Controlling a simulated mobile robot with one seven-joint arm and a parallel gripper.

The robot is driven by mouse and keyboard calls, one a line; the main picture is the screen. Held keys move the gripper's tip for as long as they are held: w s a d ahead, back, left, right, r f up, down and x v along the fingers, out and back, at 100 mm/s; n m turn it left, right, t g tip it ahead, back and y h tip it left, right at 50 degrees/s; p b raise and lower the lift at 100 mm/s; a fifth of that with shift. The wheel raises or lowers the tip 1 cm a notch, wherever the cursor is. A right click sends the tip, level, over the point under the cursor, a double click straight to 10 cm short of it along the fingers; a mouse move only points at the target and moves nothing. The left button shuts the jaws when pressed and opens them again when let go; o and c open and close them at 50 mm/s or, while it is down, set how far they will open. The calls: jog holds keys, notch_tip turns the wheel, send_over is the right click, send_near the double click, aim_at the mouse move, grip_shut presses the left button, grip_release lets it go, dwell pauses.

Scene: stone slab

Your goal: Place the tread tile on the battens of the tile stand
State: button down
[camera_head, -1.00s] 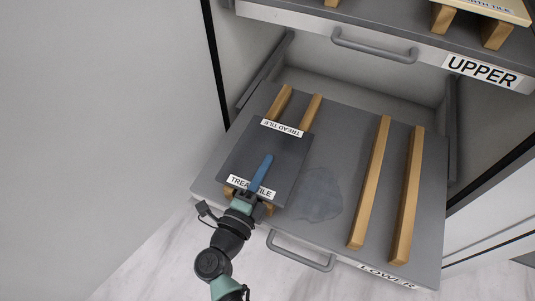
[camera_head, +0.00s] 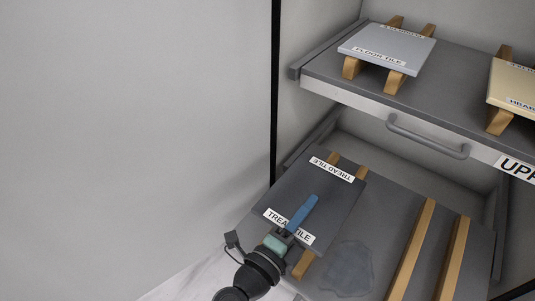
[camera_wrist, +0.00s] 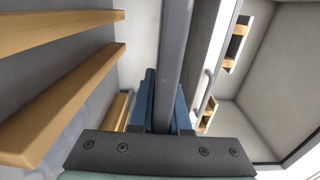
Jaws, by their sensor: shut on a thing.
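The tread tile (camera_head: 328,200) is a dark grey slab with a white label at its far and near ends. It lies over the left pair of battens (camera_head: 303,264) on the lower shelf, with batten ends showing past it. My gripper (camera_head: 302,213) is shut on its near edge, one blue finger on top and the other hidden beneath. In the wrist view the tile (camera_wrist: 172,65) is edge-on between the blue fingers (camera_wrist: 162,105). I cannot tell whether it touches the battens under it. The right pair of battens (camera_head: 412,250) is bare.
The lower shelf (camera_head: 385,205) has a darker patch (camera_head: 348,268) between the batten pairs. The upper shelf (camera_head: 335,75) holds a light grey floor tile (camera_head: 385,50) and a cream tile (camera_head: 515,85) on battens. Its handle (camera_head: 428,138) sticks out. A cabinet wall stands left.

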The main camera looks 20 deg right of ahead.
jog(key=shift+a+r, duration=0.15)
jog(key=shift+r, duration=0.15)
jog(key=s+a+f+n+t+y+p, duration=0.2)
jog(key=s+a+n+t+y+p, duration=0.1)
jog(key=a+y, duration=0.4)
jog(key=s+a+f+n+t+y+p, duration=0.2)
jog(key=s+a+n+t+y+p, duration=0.2)
jog(key=a+n+y+p, duration=0.3)
jog(key=s+a, duration=0.1)
jog(key=a, duration=0.1)
jog(key=shift+a, duration=0.3)
jog(key=shift+a, duration=0.15)
